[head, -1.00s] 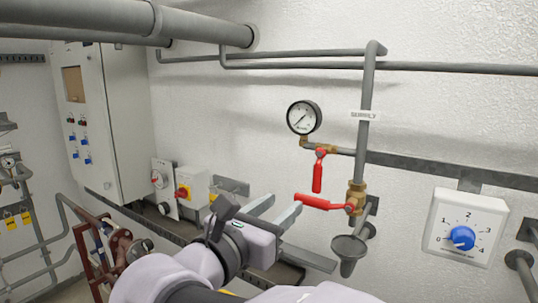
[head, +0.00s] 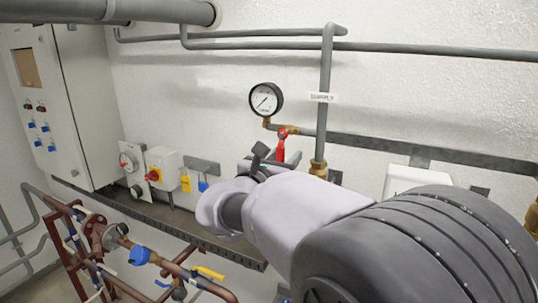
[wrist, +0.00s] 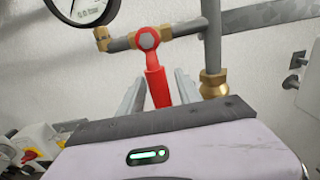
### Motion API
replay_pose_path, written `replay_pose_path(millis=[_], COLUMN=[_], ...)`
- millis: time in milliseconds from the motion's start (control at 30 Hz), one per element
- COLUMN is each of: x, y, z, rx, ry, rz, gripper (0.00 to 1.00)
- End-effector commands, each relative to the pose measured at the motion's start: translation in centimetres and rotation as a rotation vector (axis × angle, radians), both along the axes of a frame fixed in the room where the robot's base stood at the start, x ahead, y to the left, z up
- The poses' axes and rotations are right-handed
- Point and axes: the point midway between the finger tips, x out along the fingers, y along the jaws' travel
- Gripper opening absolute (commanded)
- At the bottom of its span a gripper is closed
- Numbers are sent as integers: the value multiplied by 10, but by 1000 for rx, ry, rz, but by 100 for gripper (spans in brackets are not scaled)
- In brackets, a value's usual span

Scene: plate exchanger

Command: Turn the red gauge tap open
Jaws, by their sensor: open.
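The red gauge tap (head: 281,148) sits on the short pipe below the round pressure gauge (head: 266,99). Its lever hangs down from the pivot. In the wrist view the tap (wrist: 148,40) is close, its lever pointing down toward my gripper (wrist: 158,78). The two grey fingers are open, one on each side of the red lever, with gaps showing. I cannot tell how deep the lever lies between them. In the head view my arm hides most of the gripper (head: 272,163) and the lever's lower end.
A vertical supply pipe (head: 326,100) with a brass fitting (head: 318,168) stands just right of the tap. A white dial box (head: 405,180) is partly behind my arm. Switch boxes (head: 160,170) and a yellow tag (head: 185,182) are to the left.

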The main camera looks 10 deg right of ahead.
Motion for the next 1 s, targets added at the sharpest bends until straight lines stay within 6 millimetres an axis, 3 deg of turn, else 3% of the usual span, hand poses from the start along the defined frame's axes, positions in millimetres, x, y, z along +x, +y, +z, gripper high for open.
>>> replay_pose_path(millis=[133,333,1000], x=[0,-1,-1], y=[0,0,0], z=[0,0,0], rx=[0,0,1], ry=[0,0,1], rz=[0,0,0], gripper=[39,0,0])
